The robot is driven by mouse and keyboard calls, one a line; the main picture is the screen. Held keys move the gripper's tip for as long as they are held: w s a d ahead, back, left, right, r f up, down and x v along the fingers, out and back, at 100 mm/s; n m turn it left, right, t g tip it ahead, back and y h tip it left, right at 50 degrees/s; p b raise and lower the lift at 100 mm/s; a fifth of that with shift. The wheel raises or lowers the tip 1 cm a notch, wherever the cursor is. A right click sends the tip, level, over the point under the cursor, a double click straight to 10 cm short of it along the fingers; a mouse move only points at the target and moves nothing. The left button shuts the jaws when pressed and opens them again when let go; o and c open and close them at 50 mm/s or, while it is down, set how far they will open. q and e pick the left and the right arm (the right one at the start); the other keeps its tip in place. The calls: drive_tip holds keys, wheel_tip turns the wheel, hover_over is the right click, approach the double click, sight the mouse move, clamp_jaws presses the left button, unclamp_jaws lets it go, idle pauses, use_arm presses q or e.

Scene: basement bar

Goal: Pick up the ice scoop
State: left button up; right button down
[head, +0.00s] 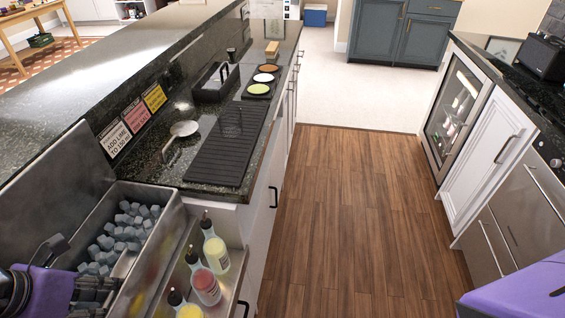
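A shiny silver piece with a rounded head (185,128) and a thin curved part lies on the dark counter; it looks like a scoop, but I cannot be sure. The steel ice bin (172,220) at lower left holds several grey ice cubes (128,222). My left gripper (90,290) is low at the left edge, over or in the near part of the bin. Its dark fingers are partly cut off and cluttered, so I cannot tell their opening or any hold. My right gripper is out of view.
Bottles with pourers (206,286) stand in a steel rail right of the bin. The wooden floor (345,220) is clear.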

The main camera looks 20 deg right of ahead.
use_arm(q)
drive_tip(key=shift+d+f, duration=0.1)
drive_tip(key=shift+f, duration=0.1)
clamp_jaws()
drive_tip(key=shift+r, duration=0.15)
wheel_tip(320, 180, up, 10)
idle(0.4)
